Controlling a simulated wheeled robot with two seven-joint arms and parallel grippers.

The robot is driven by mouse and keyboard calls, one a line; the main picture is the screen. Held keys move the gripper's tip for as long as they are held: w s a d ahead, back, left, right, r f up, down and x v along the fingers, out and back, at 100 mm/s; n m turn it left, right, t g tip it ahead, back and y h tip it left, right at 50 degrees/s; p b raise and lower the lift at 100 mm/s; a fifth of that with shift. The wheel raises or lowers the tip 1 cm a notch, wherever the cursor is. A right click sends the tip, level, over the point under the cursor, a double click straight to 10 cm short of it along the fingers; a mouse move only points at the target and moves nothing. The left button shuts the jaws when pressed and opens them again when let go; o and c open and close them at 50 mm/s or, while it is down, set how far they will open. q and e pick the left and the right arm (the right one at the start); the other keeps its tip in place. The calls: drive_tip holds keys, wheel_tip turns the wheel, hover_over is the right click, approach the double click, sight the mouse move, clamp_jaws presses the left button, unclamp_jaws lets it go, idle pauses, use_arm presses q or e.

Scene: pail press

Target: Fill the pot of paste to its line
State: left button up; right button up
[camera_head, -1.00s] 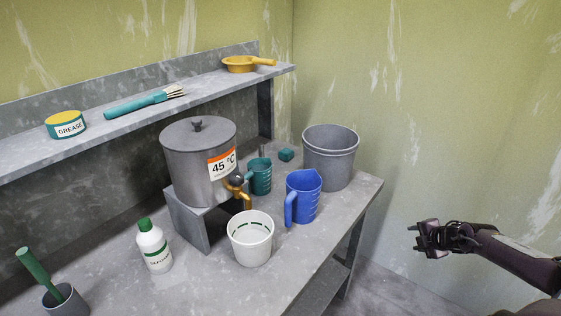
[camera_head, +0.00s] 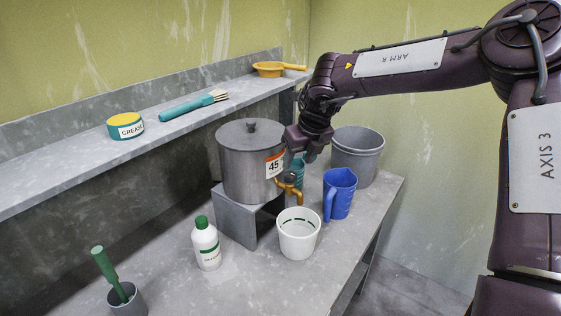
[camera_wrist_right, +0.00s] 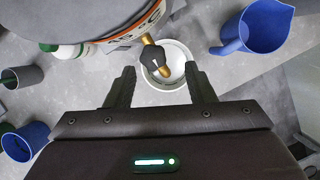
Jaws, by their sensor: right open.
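The white pot (camera_head: 298,236) with a dark dashed line inside stands on the bench below the brass tap (camera_head: 289,188) of the grey lidded urn (camera_head: 238,172). The urn has a temperature label and stands on a grey stand. My right gripper (camera_head: 306,150) is beside the urn, above the tap, jaws pointing down. In the right wrist view its fingers (camera_wrist_right: 160,88) are open and empty, with the tap's dark knob (camera_wrist_right: 153,58) and the pot (camera_wrist_right: 178,66) between and beyond them. The pot's contents are hard to tell. My left gripper is not in view.
A blue jug (camera_head: 341,196) stands right of the pot. A grey bucket (camera_head: 362,158) is behind. A white bottle (camera_head: 206,246) stands left. The shelf holds grease (camera_head: 124,127), a brush (camera_head: 194,106) and a yellow scoop (camera_head: 270,69).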

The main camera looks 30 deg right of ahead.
sight(291, 174)
drive_tip(key=shift+s+a+f+n, duration=0.1)
drive_tip(key=shift+a+f+n, duration=0.05)
drive_tip(key=shift+a, duration=0.25)
drive_tip(key=shift+s+a+f+n, duration=0.1)
drive_tip(key=shift+a+n, duration=0.05)
drive_tip(key=shift+a, duration=0.25)
drive_tip(key=x, duration=0.1)
drive_tip(key=b+x, duration=0.1)
drive_tip(key=x, duration=0.1)
drive_tip(key=b+x, duration=0.1)
drive_tip(key=shift+d+f, duration=0.25)
drive_tip(key=shift+d, duration=0.1)
drive_tip(key=shift+w+f+b, duration=0.15)
drive_tip(key=shift+f+b, duration=0.15)
drive_tip(key=shift+w+a+r, duration=0.1)
drive_tip(key=shift+r, duration=0.05)
drive_tip(key=shift+c, duration=2.5)
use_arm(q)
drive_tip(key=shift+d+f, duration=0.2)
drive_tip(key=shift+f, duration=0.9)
use_arm(e)
drive_tip(key=shift+c, duration=0.4)
